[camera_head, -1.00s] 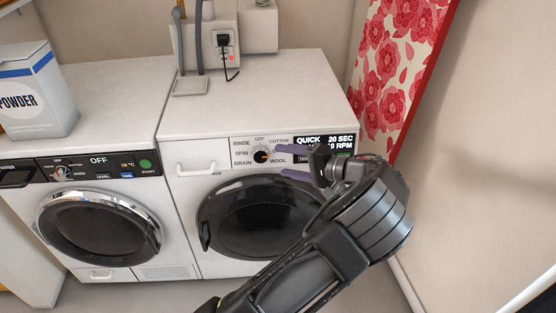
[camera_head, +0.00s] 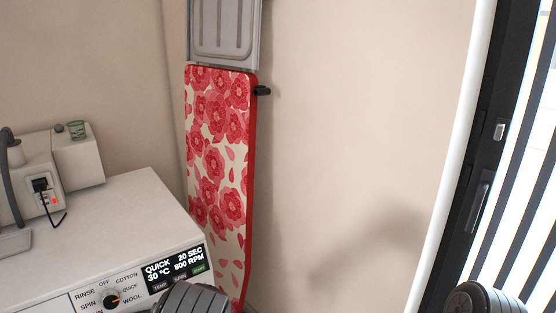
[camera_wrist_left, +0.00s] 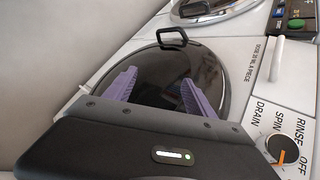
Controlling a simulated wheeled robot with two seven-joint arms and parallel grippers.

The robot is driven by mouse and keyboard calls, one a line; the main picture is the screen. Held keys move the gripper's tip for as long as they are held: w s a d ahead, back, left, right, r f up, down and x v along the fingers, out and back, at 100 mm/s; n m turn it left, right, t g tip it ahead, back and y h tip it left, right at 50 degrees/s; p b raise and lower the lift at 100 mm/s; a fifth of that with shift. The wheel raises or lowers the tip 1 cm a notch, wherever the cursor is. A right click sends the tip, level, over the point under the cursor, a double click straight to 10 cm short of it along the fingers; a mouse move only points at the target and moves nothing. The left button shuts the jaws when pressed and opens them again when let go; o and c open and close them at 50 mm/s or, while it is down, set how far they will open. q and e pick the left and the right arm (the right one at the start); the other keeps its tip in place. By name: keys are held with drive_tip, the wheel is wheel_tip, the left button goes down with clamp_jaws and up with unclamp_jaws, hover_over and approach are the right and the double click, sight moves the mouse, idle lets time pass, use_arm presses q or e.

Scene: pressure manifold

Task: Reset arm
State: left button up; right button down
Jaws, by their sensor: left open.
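My left gripper (camera_wrist_left: 155,92) shows in the left wrist view, open with its two purple fingers apart and nothing between them. It is in front of the dark round door (camera_wrist_left: 170,75) of the right-hand washing machine. I cannot tell whether the fingers touch the door. In the head view only a grey ribbed part of an arm of mine shows at the bottom edge, below the machine's control panel (camera_head: 122,292). Another ribbed part of mine shows at the bottom right. My right gripper is not in view.
The machine's white top (camera_head: 120,220) is clear in front of the socket box (camera_head: 40,190). A red floral ironing board (camera_head: 215,165) stands against the wall beside the machine. A door with dark frame and striped pane (camera_head: 520,170) is at the right.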

use_arm(q)
drive_tip(key=s+d+f+g+h+p, duration=0.1)
drive_tip(key=s+d+f+h+p, duration=0.1)
drive_tip(key=s+d+f+h, duration=0.85)
drive_tip(key=s+d+r+n+t+h+p, duration=0.1)
drive_tip(key=s+d+r+n, duration=0.1)
drive_tip(key=s+d, duration=0.3)
drive_tip(key=s+d+r+n+t+h+p, duration=0.1)
drive_tip(key=s+d+r+t+h, duration=0.1)
drive_tip(key=s+d, duration=0.4)
drive_tip(key=d, duration=0.5)
drive_tip(key=shift+d+r+n+t+p, duration=0.25)
drive_tip(key=shift+d+n+t+p, duration=0.05)
drive_tip(key=shift+n+p, duration=0.1)
